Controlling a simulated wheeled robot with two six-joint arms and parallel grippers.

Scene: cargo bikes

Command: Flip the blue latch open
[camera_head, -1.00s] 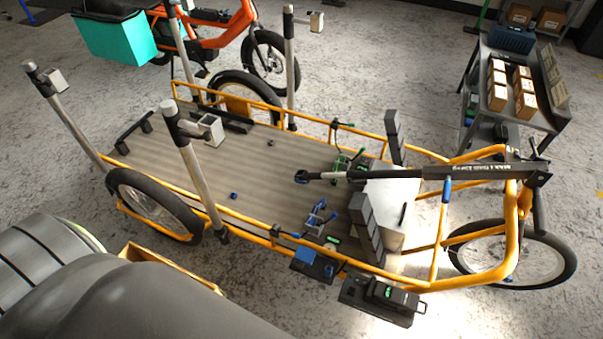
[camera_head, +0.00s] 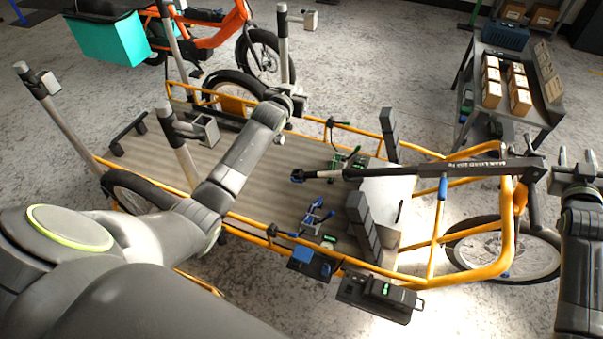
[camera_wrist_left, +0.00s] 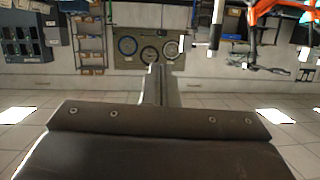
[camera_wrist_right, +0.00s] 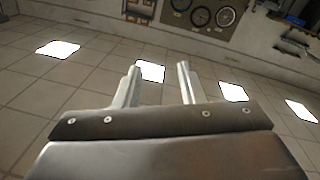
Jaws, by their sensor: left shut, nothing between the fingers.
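The blue latch (camera_head: 317,214), a small blue-handled clamp, sits on the cargo bike's deck (camera_head: 235,195) near its front end; its exact lever position is too small to tell. My left gripper (camera_head: 294,100) is above the far side of the deck, well apart from the latch. In the left wrist view its fingers (camera_wrist_left: 157,84) are together with nothing between them; the latch is not in that view. My right gripper (camera_head: 577,160) is at the right edge, over the front wheel's side. In the right wrist view its fingers (camera_wrist_right: 159,80) are apart and empty.
A black strut (camera_head: 420,170) crosses above the deck's front. Dark blocks (camera_head: 362,222) stand beside the latch, and a green-handled clamp (camera_head: 345,160) is behind it. Orange rails (camera_head: 262,240) border the deck. Upright posts (camera_head: 180,150) rise at left. A cart with boxes (camera_head: 510,85) stands back right.

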